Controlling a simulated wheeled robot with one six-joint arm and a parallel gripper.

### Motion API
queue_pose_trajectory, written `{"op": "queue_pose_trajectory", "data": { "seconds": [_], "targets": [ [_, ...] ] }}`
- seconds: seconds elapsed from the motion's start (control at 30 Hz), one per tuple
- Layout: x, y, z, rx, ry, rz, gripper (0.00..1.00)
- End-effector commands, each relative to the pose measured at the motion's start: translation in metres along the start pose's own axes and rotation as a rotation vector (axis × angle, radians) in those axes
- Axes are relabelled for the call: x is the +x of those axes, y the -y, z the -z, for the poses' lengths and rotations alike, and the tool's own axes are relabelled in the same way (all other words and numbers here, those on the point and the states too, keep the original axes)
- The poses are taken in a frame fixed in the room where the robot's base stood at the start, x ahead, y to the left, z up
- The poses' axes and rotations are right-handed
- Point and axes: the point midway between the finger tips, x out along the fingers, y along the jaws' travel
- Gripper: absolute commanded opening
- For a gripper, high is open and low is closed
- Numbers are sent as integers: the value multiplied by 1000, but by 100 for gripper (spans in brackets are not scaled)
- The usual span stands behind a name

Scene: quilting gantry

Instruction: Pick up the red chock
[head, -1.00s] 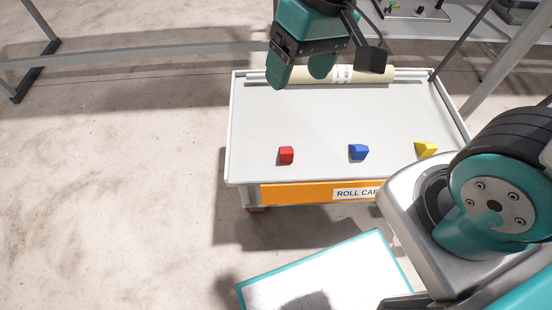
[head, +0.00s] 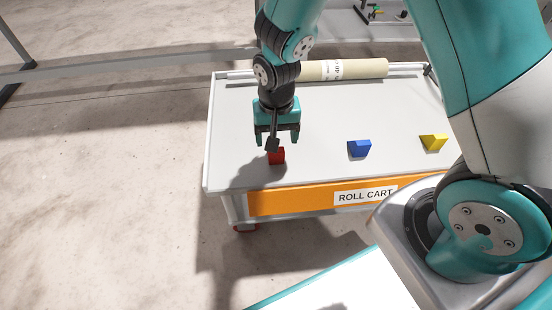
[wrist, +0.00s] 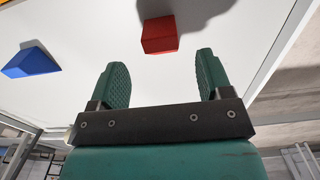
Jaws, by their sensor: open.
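The red chock (head: 277,157) sits on the roll cart's white top near its front left, partly hidden by my gripper in the head view. In the wrist view the red chock (wrist: 159,35) lies just beyond the fingertips, roughly between their lines. My gripper (head: 277,138) is open and empty, with its teal fingers pointing down above the chock. In the wrist view the two fingers of my gripper (wrist: 162,62) stand wide apart and do not touch the chock.
A blue chock (head: 359,149) and a yellow chock (head: 433,143) stand to the right on the cart (head: 225,172). A cream fabric roll (head: 355,69) lies along the cart's back edge. The cart top between the roll and the chocks is mostly clear.

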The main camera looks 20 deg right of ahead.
Motion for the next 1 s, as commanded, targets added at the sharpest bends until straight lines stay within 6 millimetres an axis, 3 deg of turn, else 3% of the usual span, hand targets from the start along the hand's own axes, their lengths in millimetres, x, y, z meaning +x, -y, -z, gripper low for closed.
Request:
{"op": "queue_pose_trajectory", "data": {
  "seconds": [0.03,0.27,0.57,0.83,1.0],
  "targets": [
    [10,0,0,0,1,-1,72],
    [21,0,0,-1,0,0,72],
    [65,1,2,-1,2,-1,72],
    [66,1,3,-1,0,1,72],
    [66,1,2,-1,0,0,33]
  ]
}}
